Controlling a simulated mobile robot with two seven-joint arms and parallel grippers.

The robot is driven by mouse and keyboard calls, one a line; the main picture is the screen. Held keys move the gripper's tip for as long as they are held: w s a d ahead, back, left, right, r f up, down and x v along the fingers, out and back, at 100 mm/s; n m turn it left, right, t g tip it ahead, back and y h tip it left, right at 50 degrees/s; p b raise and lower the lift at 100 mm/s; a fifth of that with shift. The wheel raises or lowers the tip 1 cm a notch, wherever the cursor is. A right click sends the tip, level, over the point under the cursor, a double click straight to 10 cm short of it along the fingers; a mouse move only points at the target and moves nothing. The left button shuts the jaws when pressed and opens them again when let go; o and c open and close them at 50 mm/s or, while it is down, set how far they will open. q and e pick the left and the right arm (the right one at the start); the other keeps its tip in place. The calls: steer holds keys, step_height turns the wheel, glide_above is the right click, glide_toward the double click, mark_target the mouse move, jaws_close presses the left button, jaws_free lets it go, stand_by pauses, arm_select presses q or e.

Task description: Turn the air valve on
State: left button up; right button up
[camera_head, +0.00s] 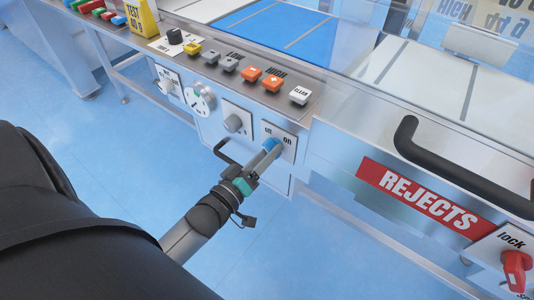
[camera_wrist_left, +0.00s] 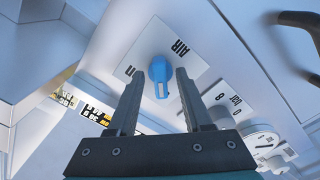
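The air valve is a blue knob (camera_head: 270,145) on a pale plate (camera_head: 289,150) on the machine's front panel, with "on" printed at its right. In the left wrist view the blue knob (camera_wrist_left: 158,69) shows whole, with a pale slot, on the plate marked "AIR" (camera_wrist_left: 184,62). My left gripper (camera_head: 264,156) is in front of the valve. In the left wrist view its two fingers (camera_wrist_left: 157,82) are open, one on each side of the knob; I cannot tell whether they touch it. The fingers partly hide the knob in the head view. My right gripper is not in view.
A grey knob (camera_head: 234,123) and a round dial (camera_head: 200,99) sit left of the valve. Several push buttons (camera_head: 250,74) line the ledge above. A black handle (camera_head: 450,170), a "REJECTS" sign (camera_head: 425,199) and a red lock knob (camera_head: 514,268) are at right.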

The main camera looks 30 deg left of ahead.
arm_select(q)
jaws_close()
stand_by(0.3)
stand_by(0.3)
steer(key=m+p, duration=0.8)
steer(key=m, duration=1)
steer(key=shift+a, duration=0.1)
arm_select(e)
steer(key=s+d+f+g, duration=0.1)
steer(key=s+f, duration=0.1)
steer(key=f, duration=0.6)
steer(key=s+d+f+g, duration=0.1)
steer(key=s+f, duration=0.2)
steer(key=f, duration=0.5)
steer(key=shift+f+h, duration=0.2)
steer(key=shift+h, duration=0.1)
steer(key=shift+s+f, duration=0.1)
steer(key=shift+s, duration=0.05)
